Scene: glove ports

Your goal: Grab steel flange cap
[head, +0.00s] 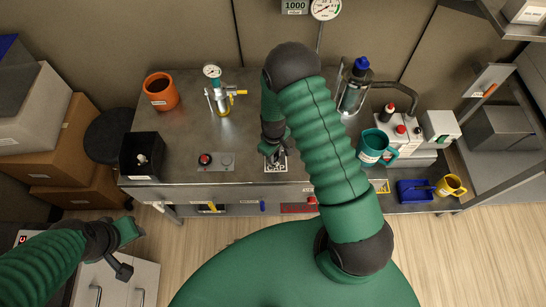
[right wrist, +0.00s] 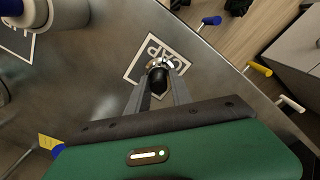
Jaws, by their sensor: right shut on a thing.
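The steel flange cap (right wrist: 160,63) shows in the right wrist view as a small shiny metal piece with a dark knob, over a white-outlined square marked CAP (right wrist: 146,49). My right gripper (right wrist: 157,80) is shut on it, with one finger on each side of the knob. I cannot tell whether the cap touches the table. In the head view my right gripper (head: 273,148) points down at the same marked square (head: 276,167) near the table's front edge, and hides most of the cap. My left gripper (head: 130,232) is away from the table at the lower left; its jaws are unclear.
The steel table (head: 240,135) also holds a black bin (head: 141,156), a button box (head: 216,161), an orange pot (head: 160,91) and a gauge fitting (head: 219,95). Right of my arm stand a teal mug (head: 372,146), a blue tray (head: 413,192) and a yellow mug (head: 450,185).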

